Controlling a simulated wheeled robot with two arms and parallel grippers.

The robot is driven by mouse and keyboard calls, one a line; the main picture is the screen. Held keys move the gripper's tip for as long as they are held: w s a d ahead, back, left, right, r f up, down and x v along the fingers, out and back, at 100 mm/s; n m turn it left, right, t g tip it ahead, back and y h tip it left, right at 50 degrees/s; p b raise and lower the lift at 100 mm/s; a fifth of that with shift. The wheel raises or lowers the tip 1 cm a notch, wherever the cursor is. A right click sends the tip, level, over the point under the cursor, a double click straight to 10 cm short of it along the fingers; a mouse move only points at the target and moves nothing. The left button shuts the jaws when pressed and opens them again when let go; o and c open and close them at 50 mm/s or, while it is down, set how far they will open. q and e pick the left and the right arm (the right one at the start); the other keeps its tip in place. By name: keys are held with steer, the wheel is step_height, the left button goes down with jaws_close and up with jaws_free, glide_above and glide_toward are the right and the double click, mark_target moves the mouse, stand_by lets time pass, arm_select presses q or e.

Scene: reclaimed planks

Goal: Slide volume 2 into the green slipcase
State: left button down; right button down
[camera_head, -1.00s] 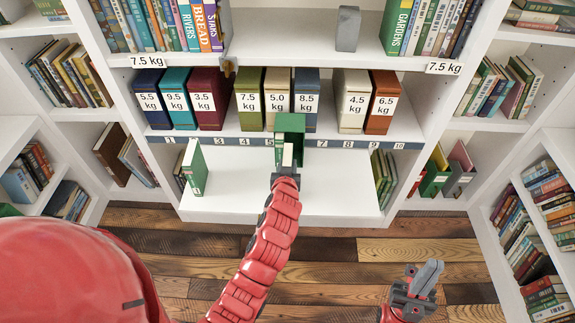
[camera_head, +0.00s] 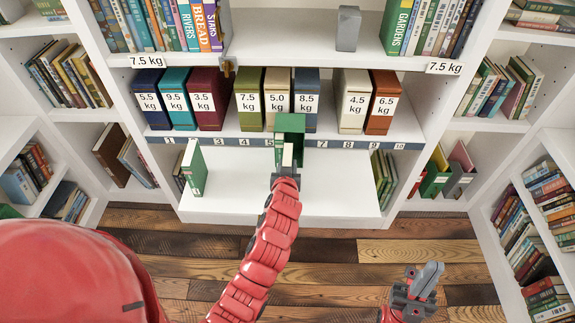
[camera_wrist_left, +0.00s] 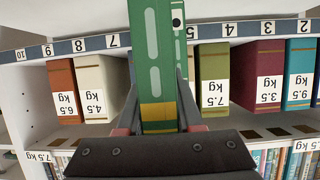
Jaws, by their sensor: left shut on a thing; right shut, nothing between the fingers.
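The green slipcase (camera_head: 291,123) stands in the middle of the bookcase, just in front of the label strip. My left gripper (camera_head: 286,168) is shut on a green book (camera_head: 279,154), taken to be volume 2, right in front of the slipcase. The left wrist view shows the book's green spine (camera_wrist_left: 151,60) with a yellow band between the fingers. A green surface with a dark round mark (camera_wrist_left: 179,25), likely the slipcase, shows behind it. How far the book is inside cannot be told. My right gripper (camera_head: 424,280) is shut and empty, low at the right.
Another green book (camera_head: 194,168) stands on the white lower shelf (camera_head: 235,195) to the left. Weight-labelled volumes, such as the olive one (camera_head: 249,97), line the shelf behind. Small books (camera_head: 383,175) stand to the right.

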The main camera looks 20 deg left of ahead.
arm_select(q)
steer(key=shift+w+a+b, duration=0.3)
steer(key=shift+w+b, duration=0.05)
steer(key=shift+w, duration=0.7)
steer(key=shift+w+a+b, duration=0.25)
steer(key=shift+w+b, duration=0.05)
steer(key=shift+w, duration=0.7)
steer(key=shift+s+d, duration=0.1)
steer(key=shift+s, duration=0.1)
steer(key=shift+s+d+b, duration=0.15)
steer(key=shift+s+b, duration=0.05)
steer(key=shift+s, duration=0.35)
steer(key=shift+s+d+b, duration=0.15)
steer(key=shift+s+b, duration=0.05)
steer(key=shift+s, duration=0.75)
steer(key=shift+d+b, duration=0.1)
steer(key=shift+b, duration=0.2)
steer(key=shift+f+b, duration=0.1)
steer(key=shift+b, duration=0.2)
steer(key=shift+b, duration=0.6)
stand_by(0.7)
